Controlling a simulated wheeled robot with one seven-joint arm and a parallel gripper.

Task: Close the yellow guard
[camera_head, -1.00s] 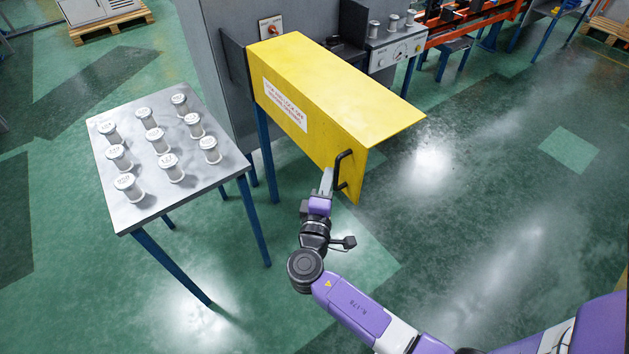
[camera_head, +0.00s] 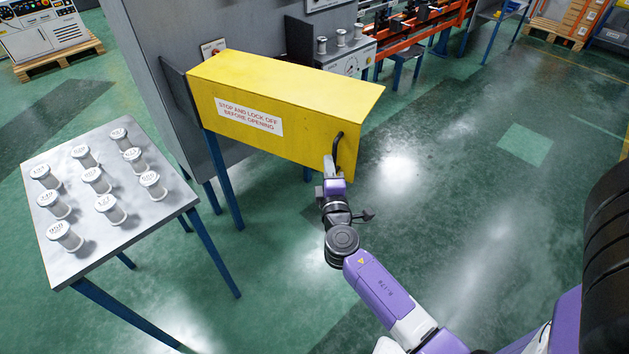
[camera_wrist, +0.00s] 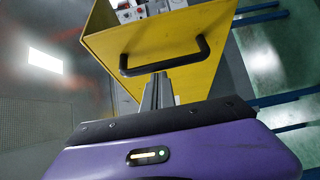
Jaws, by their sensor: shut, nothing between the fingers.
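The yellow guard (camera_head: 290,100) is a long box-like cover with a white warning label, standing swung out from the grey machine panel. A black handle (camera_head: 338,152) is on its free end. The guard also fills the upper middle of the wrist view (camera_wrist: 200,75), with the black handle (camera_wrist: 165,66) across it. My gripper (camera_head: 330,166) is shut and empty, its fingertips at the handle. In the wrist view the fingers (camera_wrist: 158,90) reach up to just below the handle bar. I cannot tell whether they touch it.
A metal table (camera_head: 140,232) with several labelled white spools (camera_head: 97,180) stands at the left. The grey machine panel (camera_head: 150,60) is behind the guard. A control box (camera_head: 350,62) with spools on top is beyond it. Green floor (camera_head: 450,220) is clear at the right.

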